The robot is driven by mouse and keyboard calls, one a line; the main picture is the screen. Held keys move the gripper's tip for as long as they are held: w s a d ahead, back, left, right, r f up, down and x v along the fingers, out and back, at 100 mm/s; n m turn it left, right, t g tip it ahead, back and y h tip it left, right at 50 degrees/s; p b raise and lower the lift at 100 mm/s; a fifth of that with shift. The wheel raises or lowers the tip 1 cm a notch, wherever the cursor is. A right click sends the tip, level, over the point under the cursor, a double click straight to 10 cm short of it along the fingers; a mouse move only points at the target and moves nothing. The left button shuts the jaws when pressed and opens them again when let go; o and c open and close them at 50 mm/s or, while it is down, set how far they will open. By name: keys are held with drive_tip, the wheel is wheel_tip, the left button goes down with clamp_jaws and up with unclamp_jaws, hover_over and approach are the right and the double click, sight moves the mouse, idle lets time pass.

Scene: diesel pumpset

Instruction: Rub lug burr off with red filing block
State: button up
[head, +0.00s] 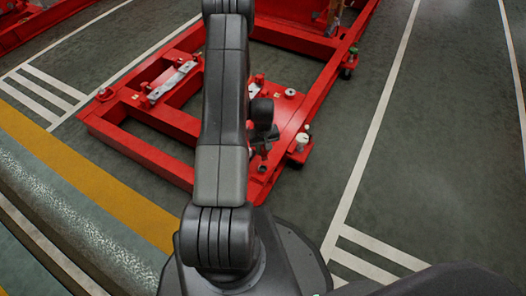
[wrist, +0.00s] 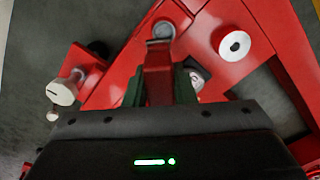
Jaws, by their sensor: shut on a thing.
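The red filing block (wrist: 158,78) is upright between the dark green fingers of my gripper (wrist: 160,90) in the wrist view. My gripper is shut on it. The block's far end lies close to a grey round ringed part (wrist: 163,29) on the red frame; I cannot tell whether they touch. I cannot make out which part is the lug, and no burr can be told. In the head view my gripper (head: 266,137) is over the near right corner of the red frame (head: 150,153), and my arm hides part of it. The block is not clear there.
A white round knob (wrist: 235,44) on the frame stands to the right of the block. Another pale knob (wrist: 66,91) is at the left. Grey brackets (head: 172,82) lie on the frame's left part. Open floor (head: 440,150) is to the right.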

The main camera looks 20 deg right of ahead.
drive_tip(key=b, duration=0.3)
hover_over(260, 171)
drive_tip(key=w+d, duration=0.2)
drive_tip(key=shift+w+d+f, duration=0.1)
drive_tip(key=shift+f, duration=2.95)
drive_tip(key=shift+f+b, duration=0.95)
drive_tip(key=shift+b, duration=0.05)
drive_tip(key=shift+s+a+r, duration=0.1)
drive_tip(key=shift+s+a, duration=0.25)
drive_tip(key=shift+a, duration=0.05)
drive_tip(key=shift+s+a+b, duration=0.3)
drive_tip(key=shift+s+a, duration=0.05)
drive_tip(key=shift+a, duration=0.05)
drive_tip(key=shift+s+a, duration=0.4)
drive_tip(key=shift+a, duration=0.05)
drive_tip(key=shift+f+b, duration=0.2)
drive_tip(key=shift+b, duration=0.1)
